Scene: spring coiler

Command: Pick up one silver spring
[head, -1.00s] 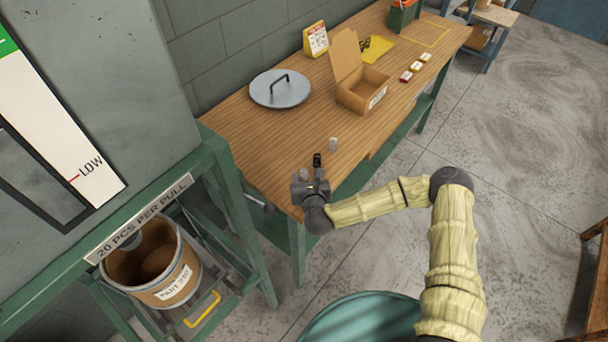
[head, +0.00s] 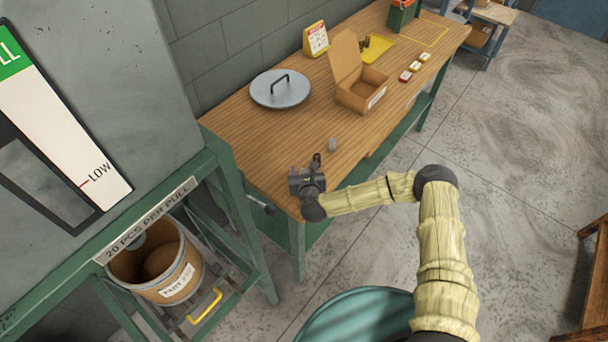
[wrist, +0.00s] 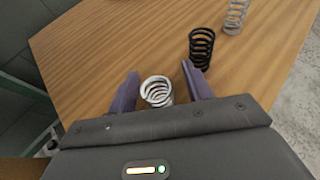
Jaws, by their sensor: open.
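A bright silver spring (wrist: 157,92) stands between the two purple fingers of my gripper (wrist: 159,72) in the wrist view. The fingers are open, one on each side, with a small gap at least on the right. A black spring (wrist: 201,48) stands just beyond the right finger. A second, duller silver spring (wrist: 236,15) stands farther off at the top. In the head view my gripper (head: 311,176) is low over the near end of the workbench. The duller spring (head: 332,145) shows beyond it; the bright spring is hidden there.
The wooden workbench (head: 240,130) carries a grey lid with a handle (head: 280,88) and an open cardboard box (head: 362,94), both well beyond the springs. A green stand with a bin (head: 172,283) is at the lower left. The bench's right edge is close to my gripper.

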